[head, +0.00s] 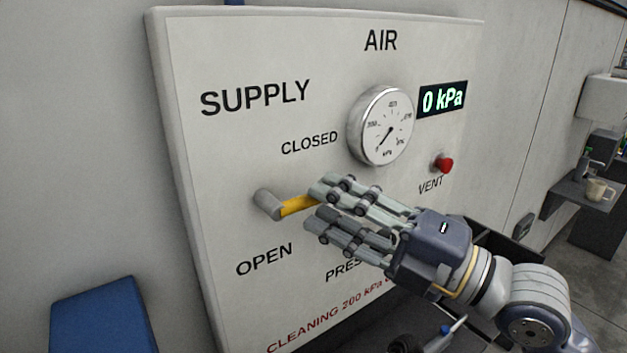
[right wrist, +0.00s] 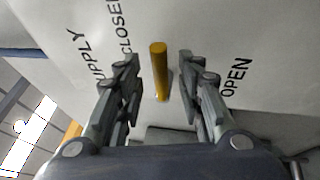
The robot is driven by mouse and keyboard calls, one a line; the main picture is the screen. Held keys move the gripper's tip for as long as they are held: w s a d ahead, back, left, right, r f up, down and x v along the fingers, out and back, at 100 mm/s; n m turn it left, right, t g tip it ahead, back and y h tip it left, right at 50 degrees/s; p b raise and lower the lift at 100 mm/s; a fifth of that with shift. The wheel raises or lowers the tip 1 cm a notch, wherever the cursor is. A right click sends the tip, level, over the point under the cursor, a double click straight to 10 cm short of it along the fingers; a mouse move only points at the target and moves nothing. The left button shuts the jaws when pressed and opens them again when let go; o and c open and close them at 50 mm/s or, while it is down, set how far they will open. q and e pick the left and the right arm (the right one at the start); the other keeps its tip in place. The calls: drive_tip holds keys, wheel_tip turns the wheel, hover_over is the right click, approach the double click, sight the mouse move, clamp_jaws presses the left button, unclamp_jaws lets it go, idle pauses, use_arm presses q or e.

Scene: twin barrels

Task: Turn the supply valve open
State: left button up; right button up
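The supply valve has a yellow lever (head: 296,206) on a grey hub (head: 268,203), on the white panel. The lever points right from the hub, roughly level, with CLOSED printed above and OPEN below. My right gripper (head: 315,207) is at the lever's free end, one finger above and one below. In the right wrist view the yellow lever (right wrist: 160,72) stands between the two open fingers, with a gap on each side. The lever's far end is partly hidden by the fingers in the head view. My left gripper is not in view.
The panel (head: 230,150) carries a round gauge (head: 383,127), a display (head: 443,99) reading 0 kPa and a red vent button (head: 443,163). A blue object (head: 103,316) is at lower left. A shelf (head: 583,196) with a mug (head: 600,190) is at right.

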drive_tip(key=shift+p+x, duration=0.6)
drive_tip(key=shift+x, duration=1.05)
clamp_jaws()
